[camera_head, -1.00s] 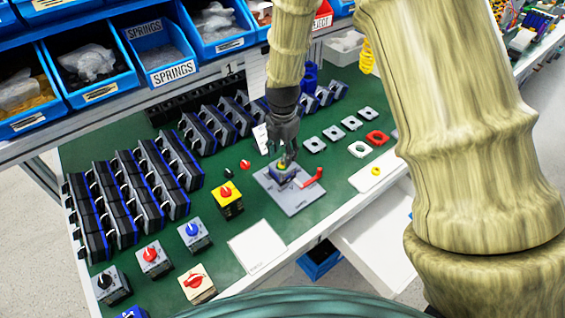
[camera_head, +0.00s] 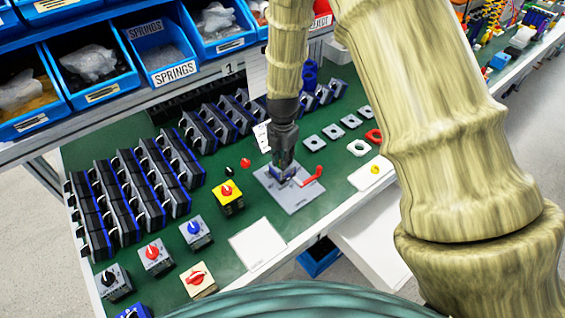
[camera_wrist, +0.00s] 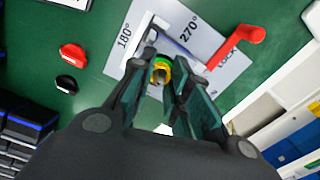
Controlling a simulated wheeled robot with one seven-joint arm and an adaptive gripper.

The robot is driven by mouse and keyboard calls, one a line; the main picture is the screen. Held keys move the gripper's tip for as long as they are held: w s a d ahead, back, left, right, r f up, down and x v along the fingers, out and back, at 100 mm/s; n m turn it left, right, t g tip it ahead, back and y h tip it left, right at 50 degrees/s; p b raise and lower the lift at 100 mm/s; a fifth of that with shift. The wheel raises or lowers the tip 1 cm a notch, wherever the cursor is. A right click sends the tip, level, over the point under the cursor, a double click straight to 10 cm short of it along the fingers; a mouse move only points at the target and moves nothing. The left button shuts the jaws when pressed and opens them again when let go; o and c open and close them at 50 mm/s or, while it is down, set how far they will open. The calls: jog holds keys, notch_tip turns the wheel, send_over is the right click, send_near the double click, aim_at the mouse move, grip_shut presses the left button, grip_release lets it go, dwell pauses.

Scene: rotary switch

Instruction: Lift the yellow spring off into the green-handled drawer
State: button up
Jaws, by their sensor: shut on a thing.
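The yellow spring (camera_wrist: 161,73) shows in the wrist view as a small ring, with a green ring at its upper edge, between my fingertips. My gripper (camera_wrist: 158,82) is shut on it, directly over the switch body (camera_wrist: 165,40) in the fixture. In the head view my gripper (camera_head: 284,166) points down onto the switch body (camera_head: 281,176) and hides the spring. An open white drawer (camera_head: 375,248) stands out below the table's front edge. No green handle can be made out.
The fixture plate (camera_head: 290,198) has a red lever (camera_head: 313,175) right of the switch. A yellow switch (camera_head: 227,196) stands to its left. A white plate with a yellow part (camera_head: 374,170) lies to the right. Blue bins (camera_head: 165,55) line the back. A white square (camera_head: 257,244) lies in front.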

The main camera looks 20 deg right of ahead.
jog(key=shift+r, duration=0.2)
jog(key=shift+r+b, duration=0.55)
jog(key=shift+r, duration=0.4)
jog(key=shift+s+r+b, duration=0.35)
jog(key=shift+r+b, duration=0.05)
jog(key=shift+r, duration=0.2)
jog(key=s+d+r+b, duration=0.1)
jog(key=s+b, duration=0.2)
jog(key=s, duration=1.2)
jog(key=shift+s+d+r, duration=0.15)
jog(key=shift+d+r, duration=0.15)
jog(key=shift+d, duration=0.05)
notch_tip(320, 180, up, 8)
jog(key=p, duration=0.7)
jog(key=shift+r+p, duration=0.25)
jog(key=shift+p, duration=0.15)
